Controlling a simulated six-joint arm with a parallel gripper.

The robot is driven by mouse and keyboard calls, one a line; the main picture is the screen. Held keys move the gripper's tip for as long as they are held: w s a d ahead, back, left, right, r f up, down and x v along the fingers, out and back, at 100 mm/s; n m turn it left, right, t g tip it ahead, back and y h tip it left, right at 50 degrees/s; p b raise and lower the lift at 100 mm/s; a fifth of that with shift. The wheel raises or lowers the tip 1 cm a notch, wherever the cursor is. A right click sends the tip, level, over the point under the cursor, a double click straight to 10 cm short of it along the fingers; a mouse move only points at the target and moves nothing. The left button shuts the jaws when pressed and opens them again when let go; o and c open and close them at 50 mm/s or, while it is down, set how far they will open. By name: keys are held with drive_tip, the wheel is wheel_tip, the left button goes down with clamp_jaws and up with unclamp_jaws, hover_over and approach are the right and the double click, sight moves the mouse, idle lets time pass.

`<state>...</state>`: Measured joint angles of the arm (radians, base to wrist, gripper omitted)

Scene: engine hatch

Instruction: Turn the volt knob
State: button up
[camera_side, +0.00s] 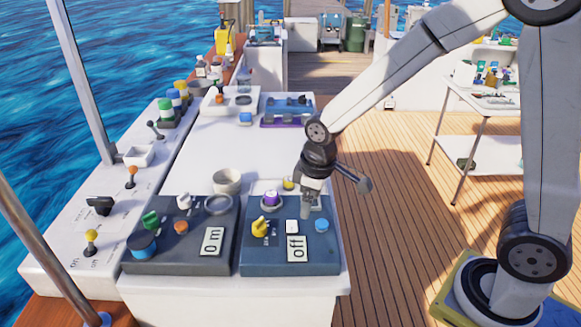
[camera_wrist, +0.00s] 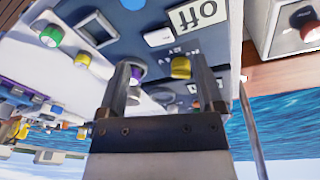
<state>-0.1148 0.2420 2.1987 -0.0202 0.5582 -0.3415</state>
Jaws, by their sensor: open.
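No knob carries a readable volt label. A yellow knob (camera_side: 259,226) stands on the dark blue panel (camera_side: 252,262), left of a display reading "off" (camera_side: 297,249). Small markings surround this knob in the wrist view (camera_wrist: 181,67). A purple knob (camera_side: 271,199) sits behind it, and a blue knob (camera_side: 321,225) is at the panel's right. My gripper (camera_side: 306,213) points down above the panel, right of the yellow and purple knobs. It is open and empty. In the wrist view its fingers (camera_wrist: 164,68) frame the yellow and purple knobs, apparently without contact.
A second dark panel (camera_side: 190,260) with a "0 m" display (camera_side: 212,241) adjoins on the left. The white tabletop (camera_side: 235,145) farther back is mostly clear. A side console (camera_side: 60,265) holds levers.

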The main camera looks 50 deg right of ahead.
sight(258, 221)
drive_tip(key=w+a+n, duration=0.2)
drive_tip(key=w, duration=0.1)
drive_tip(key=w+a+n, duration=0.2)
drive_tip(key=w+a+n+g, duration=0.1)
drive_tip(key=w+a+n, duration=0.1)
drive_tip(key=w+a, duration=0.1)
drive_tip(key=shift+w+a+f+n, duration=0.1)
drive_tip(key=shift+w+f+n, duration=0.2)
drive_tip(key=shift+f, duration=0.1)
drive_tip(key=shift+f, duration=0.1)
drive_tip(key=shift+w+f, duration=0.15)
drive_tip(key=shift+f, duration=3.6)
clamp_jaws()
